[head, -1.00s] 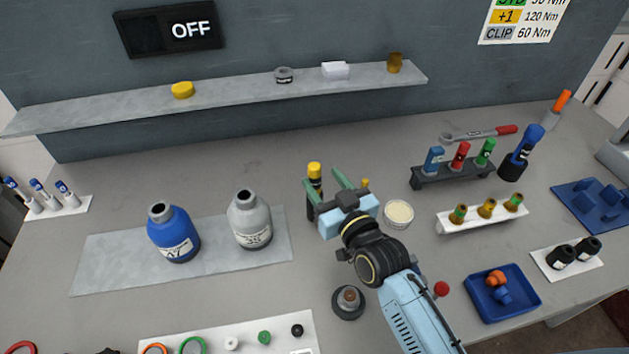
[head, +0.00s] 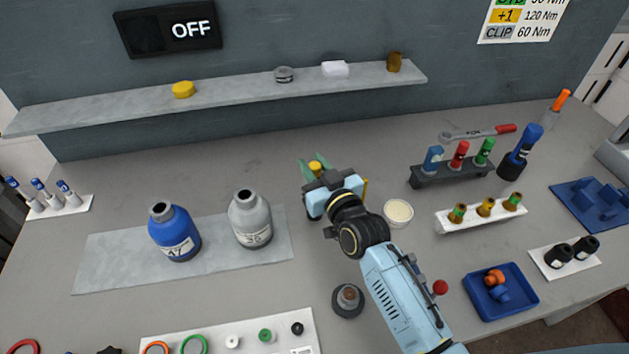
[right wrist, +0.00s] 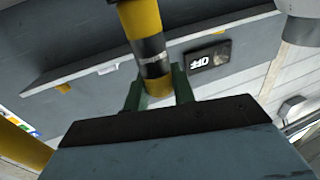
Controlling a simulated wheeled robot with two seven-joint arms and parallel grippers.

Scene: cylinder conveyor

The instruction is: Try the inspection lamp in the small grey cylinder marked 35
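The small grey cylinder (head: 250,222) stands upright on a grey mat, its mouth open and its label number hard to read. The yellow-and-black lamp stands upright at the right gripper; its yellow top (head: 316,166) shows in the head view, its banded body (right wrist: 150,45) in the right wrist view. My right gripper (head: 319,166) has its green fingers on either side of the lamp, with a gap showing in the head view. The gripper body hides the lamp's lower part in the head view. My left gripper is out of view.
A blue cylinder (head: 174,235) stands left of the grey one. A pale round dish (head: 398,212) and a dark round base (head: 348,300) flank my right arm. Racks and a blue tray (head: 502,295) fill the right side. A wall display (head: 170,29) reads OFF.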

